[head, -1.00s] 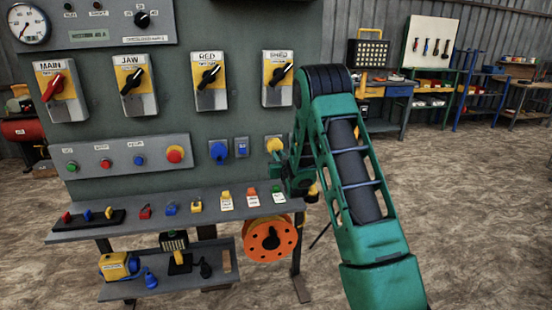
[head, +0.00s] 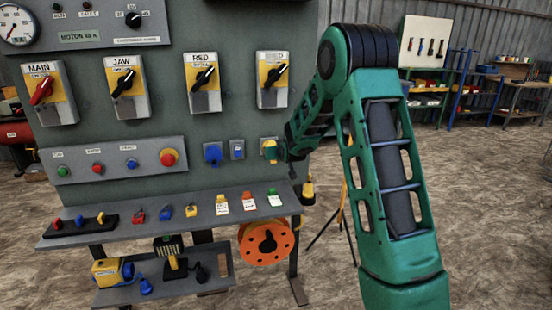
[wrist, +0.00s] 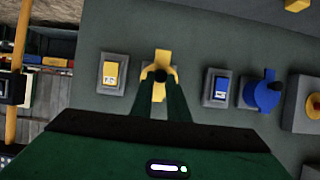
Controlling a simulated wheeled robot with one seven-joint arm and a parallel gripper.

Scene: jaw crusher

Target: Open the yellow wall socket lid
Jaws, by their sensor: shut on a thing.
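The yellow wall socket (head: 266,146) is on the grey panel, right of the blue socket, with my gripper (head: 279,151) against it. In the wrist view, the yellow lid (wrist: 161,58) shows as a narrow upright piece above and between my fingertips. My gripper (wrist: 160,78) is shut on it, its two fingers converging from below. A dark round part sits between the fingertips. The fingers hide much of the socket, and I cannot tell how far the lid stands from its base.
The blue wall socket (head: 212,154) and a blue switch (head: 237,149) sit close beside it. A narrow shelf (head: 180,228) with small tags and padlocks juts out below. An orange reel (head: 266,243) hangs under it. The floor to the right is mostly open.

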